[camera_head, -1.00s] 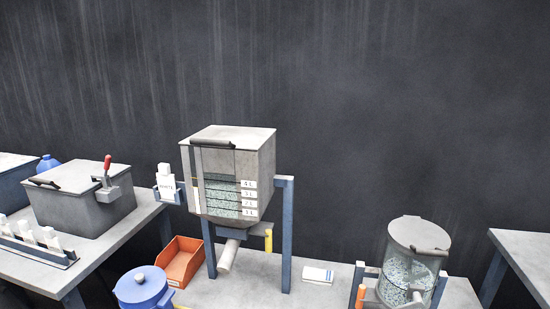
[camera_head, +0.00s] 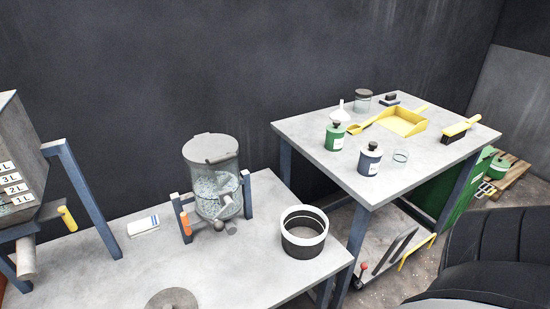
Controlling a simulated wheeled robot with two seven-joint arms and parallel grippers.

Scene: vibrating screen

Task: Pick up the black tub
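Neither of my grippers shows in the head view.
The clear hopper (camera_head: 211,172) stands on blue posts left of the tub. A higher table (camera_head: 323,138) at the right holds green and dark bottles, a yellow dustpan (camera_head: 401,121) and a brush. A round grey lid (camera_head: 172,299) lies at the bench's front. A black chair (camera_head: 497,248) is at the right.

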